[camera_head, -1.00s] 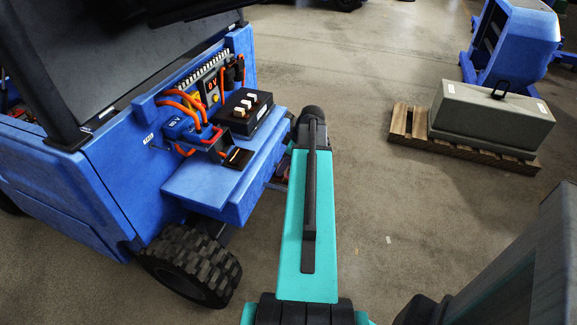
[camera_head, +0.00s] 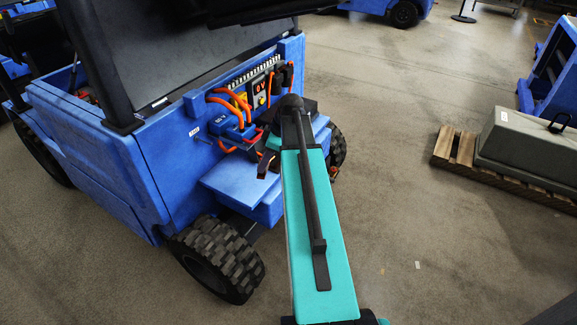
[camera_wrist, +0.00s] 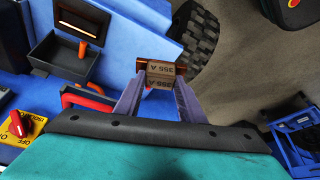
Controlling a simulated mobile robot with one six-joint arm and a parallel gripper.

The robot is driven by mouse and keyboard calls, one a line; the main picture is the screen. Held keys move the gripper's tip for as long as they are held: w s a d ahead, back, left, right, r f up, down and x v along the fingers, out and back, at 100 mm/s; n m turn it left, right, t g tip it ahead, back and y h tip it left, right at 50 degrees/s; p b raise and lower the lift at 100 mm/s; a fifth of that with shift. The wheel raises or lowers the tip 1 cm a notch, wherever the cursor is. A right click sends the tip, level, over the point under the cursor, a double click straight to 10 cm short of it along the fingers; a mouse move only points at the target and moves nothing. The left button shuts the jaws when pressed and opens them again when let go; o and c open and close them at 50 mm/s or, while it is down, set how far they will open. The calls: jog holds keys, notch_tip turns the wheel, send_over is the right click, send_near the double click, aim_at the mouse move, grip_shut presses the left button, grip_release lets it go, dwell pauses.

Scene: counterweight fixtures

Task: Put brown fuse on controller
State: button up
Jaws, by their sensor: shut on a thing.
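In the wrist view, my gripper (camera_wrist: 158,85) is shut on the brown fuse (camera_wrist: 160,74), a small block with "355 A" on its label. The fuse is held between the fingertips, beside the blue bodywork and above a dark tyre. In the head view, my gripper (camera_head: 267,162) is small, over the front ledge of the blue vehicle, and my arm partly covers the area. The blue unit with orange cables (camera_head: 228,122) sits behind it. I cannot tell for certain which unit is the controller. A dark open box (camera_wrist: 62,55) with an orange piece lies left of the fuse.
The blue vehicle's side (camera_head: 95,160) and black wheel (camera_head: 222,262) are close to my arm. A red knob (camera_wrist: 17,124) on a yellow plate shows at lower left in the wrist view. A grey block (camera_head: 520,145) rests on a wooden pallet (camera_head: 455,150). Open floor lies between.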

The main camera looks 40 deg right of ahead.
jog(key=w+a+r+m+h, duration=0.1)
jog(key=a+r, duration=0.4)
jog(key=a, duration=0.6)
jog(key=w+a+r+m, duration=0.4)
jog(key=w+a+r, duration=0.1)
jog(key=a, duration=0.6)
jog(key=w+a+r+m+t+h, duration=0.1)
jog(key=w+a+r+m, duration=0.1)
jog(key=a+r, duration=0.4)
jog(key=shift+w+a+r+h, duration=0.25)
jog(key=shift+w+a, duration=0.35)
jog(key=shift+a, duration=2)
